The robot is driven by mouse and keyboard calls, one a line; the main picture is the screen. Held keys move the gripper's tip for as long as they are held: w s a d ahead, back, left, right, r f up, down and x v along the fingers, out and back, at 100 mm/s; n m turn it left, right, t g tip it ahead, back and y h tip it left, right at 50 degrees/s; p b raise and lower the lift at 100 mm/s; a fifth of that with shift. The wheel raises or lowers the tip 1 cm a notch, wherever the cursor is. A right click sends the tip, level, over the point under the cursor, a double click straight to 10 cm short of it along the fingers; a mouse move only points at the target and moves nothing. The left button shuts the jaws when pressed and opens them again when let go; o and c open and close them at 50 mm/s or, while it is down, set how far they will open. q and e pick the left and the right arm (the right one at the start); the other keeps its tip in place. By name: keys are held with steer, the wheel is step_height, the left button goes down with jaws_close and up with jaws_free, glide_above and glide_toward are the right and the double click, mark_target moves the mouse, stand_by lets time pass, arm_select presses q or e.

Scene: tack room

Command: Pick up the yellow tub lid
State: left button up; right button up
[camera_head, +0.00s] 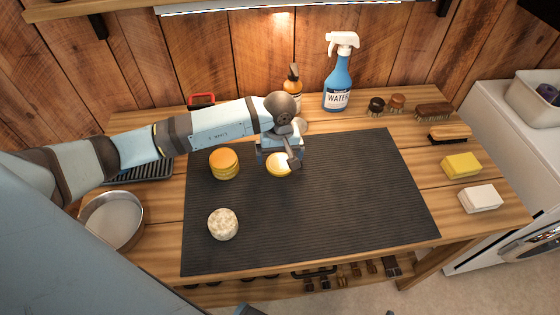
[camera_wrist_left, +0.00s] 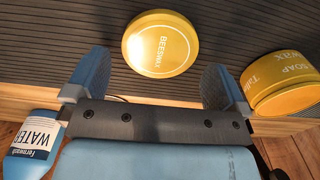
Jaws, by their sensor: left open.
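My right gripper is not in view.
A round tub with pale speckled contents (camera_head: 223,224) stands at the mat's front left. A blue water spray bottle (camera_head: 337,88) and an amber bottle (camera_head: 292,88) stand at the back. A metal pan (camera_head: 112,220) is at left. Brushes (camera_head: 433,112) and a yellow sponge (camera_head: 461,165) are at right. The mat's right half is clear.

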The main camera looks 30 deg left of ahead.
arm_select(q)
steer(key=shift+f, duration=0.95)
steer(key=shift+c, duration=0.2)
steer(key=c, duration=0.7)
steer(key=shift+r, duration=0.15)
